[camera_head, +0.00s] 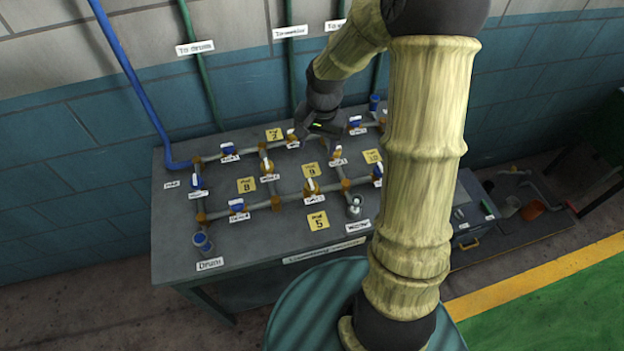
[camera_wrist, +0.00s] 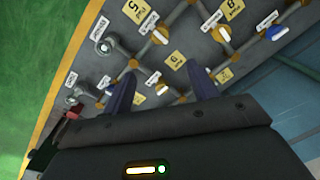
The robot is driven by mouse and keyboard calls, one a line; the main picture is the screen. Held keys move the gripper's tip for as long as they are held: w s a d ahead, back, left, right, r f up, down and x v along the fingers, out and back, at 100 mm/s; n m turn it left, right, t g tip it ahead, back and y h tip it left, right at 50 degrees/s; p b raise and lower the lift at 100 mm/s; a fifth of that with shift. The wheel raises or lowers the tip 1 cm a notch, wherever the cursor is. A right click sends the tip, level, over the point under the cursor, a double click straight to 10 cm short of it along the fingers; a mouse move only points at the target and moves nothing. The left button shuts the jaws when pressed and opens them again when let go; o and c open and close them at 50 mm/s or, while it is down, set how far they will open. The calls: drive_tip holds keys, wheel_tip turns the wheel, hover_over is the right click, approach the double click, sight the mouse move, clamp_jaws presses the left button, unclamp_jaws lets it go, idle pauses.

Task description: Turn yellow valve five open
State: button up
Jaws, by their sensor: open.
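A yellow tag marked 5 (camera_head: 318,221) lies on the grey bench; it also shows at the top of the wrist view (camera_wrist: 136,9). Beside it, a valve with a pale handle and yellowish body (camera_head: 311,188) sits on the lower pipe run; in the wrist view this valve (camera_wrist: 160,36) is beyond my fingers. Whether its handle is along or across the pipe is too small to tell. My gripper (camera_head: 322,128) is over the far side of the bench, apart from that valve. In the wrist view my gripper (camera_wrist: 162,88) is open and empty, fingers spread.
Other valves stand close by on the pipe grid, including a blue one (camera_head: 238,206) and one between my fingers' outlines (camera_wrist: 160,88). A yellow tag marked 9 (camera_head: 311,169) lies mid-bench. A grey fitting (camera_head: 354,206) stands right of tag 5. The wall with vertical pipes is behind.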

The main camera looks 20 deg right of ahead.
sight(312, 183)
drive_tip(key=f+p, duration=0.1)
drive_tip(key=f, duration=1)
drive_tip(key=a+f+p, duration=0.1)
drive_tip(key=f, duration=0.5)
drive_tip(key=shift+w+a+f+p, duration=0.1)
drive_tip(key=shift+w+f+p, duration=0.1)
drive_tip(key=shift+w+p, duration=0.15)
drive_tip(key=c, duration=1)
